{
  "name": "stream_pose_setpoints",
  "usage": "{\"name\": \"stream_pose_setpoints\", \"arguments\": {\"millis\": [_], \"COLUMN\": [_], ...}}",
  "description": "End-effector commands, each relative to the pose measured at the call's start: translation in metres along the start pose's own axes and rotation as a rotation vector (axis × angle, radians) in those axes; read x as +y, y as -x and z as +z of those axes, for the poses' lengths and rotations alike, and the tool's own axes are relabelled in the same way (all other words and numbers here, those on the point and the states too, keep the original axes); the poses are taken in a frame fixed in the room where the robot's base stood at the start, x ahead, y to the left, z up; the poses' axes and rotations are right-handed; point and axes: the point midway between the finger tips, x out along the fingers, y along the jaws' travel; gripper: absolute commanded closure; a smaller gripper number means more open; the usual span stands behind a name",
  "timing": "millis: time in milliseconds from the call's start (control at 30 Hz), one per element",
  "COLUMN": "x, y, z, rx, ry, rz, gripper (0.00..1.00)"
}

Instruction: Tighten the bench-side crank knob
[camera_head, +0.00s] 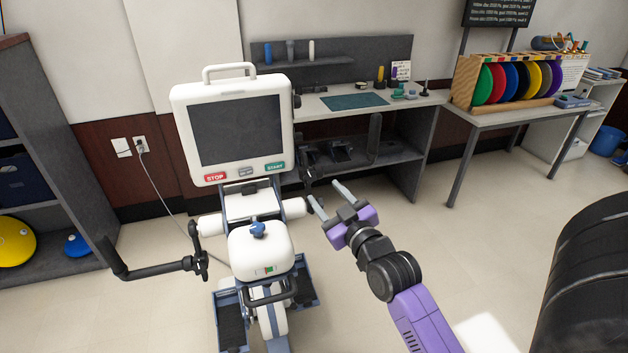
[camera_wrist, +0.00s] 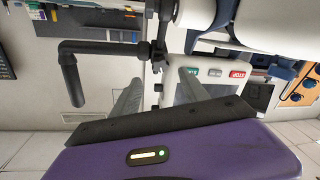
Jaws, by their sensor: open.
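The white recumbent stepper (camera_head: 262,243) stands in the middle of the head view. Its bench-side handle (camera_head: 374,136) is a black bent bar on the right. The small black crank fitting (camera_head: 308,178) at that handle's inner end shows beside the console; which part is the knob is hard to tell. In the wrist view, which is upside down, the handle (camera_wrist: 90,48) is at left and the dark crank fitting (camera_wrist: 158,54) at top centre. My gripper (camera_head: 327,193) is open and empty, just below and right of the fitting. In the wrist view its fingers (camera_wrist: 160,82) point toward the fitting, apart from it.
The console screen (camera_head: 234,130) with stop and start buttons is left of my gripper. Another crank handle (camera_head: 150,268) is on the stepper's left. A grey workbench (camera_head: 425,102) stands behind.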

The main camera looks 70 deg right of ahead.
Motion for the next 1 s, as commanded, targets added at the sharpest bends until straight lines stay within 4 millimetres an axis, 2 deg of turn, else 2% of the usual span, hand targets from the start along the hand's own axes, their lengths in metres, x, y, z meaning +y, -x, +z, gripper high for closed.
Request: {"name": "stream_pose_setpoints", "arguments": {"millis": [200,400,600,867,1000], "x": [0.000,0.000,-0.001,-0.001,-0.001], "y": [-0.033,-0.058,-0.068,-0.069,-0.069], "z": [-0.004,-0.002,-0.001,-0.001,-0.001], "rx": [0.003,0.003,0.002,0.002,0.002], "ry": [-0.003,-0.004,-0.003,-0.002,-0.002], "rz": [0.000,0.000,-0.001,-0.001,-0.001], "gripper": [0.48,0.48,0.48,0.48,0.73]}}
